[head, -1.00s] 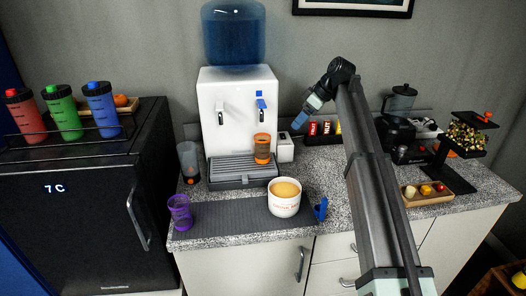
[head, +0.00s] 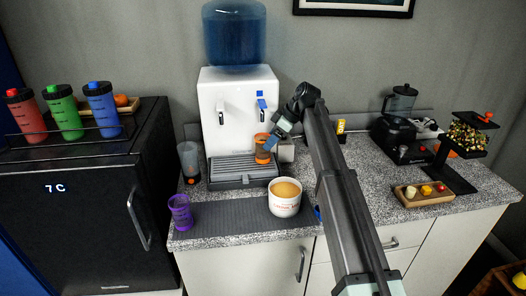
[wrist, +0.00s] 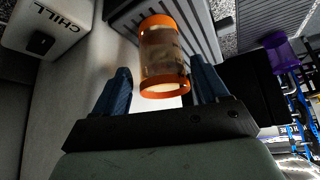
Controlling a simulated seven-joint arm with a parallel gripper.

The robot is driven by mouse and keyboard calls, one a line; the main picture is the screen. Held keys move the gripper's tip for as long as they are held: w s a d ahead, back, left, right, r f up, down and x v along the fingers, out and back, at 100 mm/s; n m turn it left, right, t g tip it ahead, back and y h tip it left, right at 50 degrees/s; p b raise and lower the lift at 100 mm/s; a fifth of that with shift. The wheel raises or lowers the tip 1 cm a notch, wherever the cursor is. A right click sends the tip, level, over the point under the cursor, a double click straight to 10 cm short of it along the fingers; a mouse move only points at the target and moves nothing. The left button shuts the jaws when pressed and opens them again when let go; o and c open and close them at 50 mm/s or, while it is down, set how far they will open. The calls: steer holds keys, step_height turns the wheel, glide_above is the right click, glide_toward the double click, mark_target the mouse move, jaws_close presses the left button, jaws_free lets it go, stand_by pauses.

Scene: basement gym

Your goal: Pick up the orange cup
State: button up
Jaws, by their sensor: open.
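The orange cup (head: 262,156) stands on the drip tray of the white water dispenser, under its right tap. It has orange rims and a see-through side. My gripper (head: 270,143) is right beside the cup in the head view, partly overlapping it. In the wrist view the cup (wrist: 163,58) is in front of the two blue fingers of my gripper (wrist: 162,92). The fingers are spread wide, one on each side of the cup's near rim, with visible gaps.
The white dispenser (head: 238,92) rises behind the cup, above its grey drip tray (head: 238,180). A white mug (head: 285,203) of tan liquid and a purple cup (head: 180,213) stand in front on the counter mat. A clear cup (head: 188,162) stands left of the tray.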

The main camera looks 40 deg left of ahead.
steer(key=shift+a+x, duration=0.25)
steer(key=shift+x, duration=2.3)
steer(key=shift+s+r, duration=0.15)
steer(key=shift+r, duration=0.05)
steer(key=c, duration=0.9)
steer(key=shift+o, duration=0.2)
steer(key=shift+r, duration=0.1)
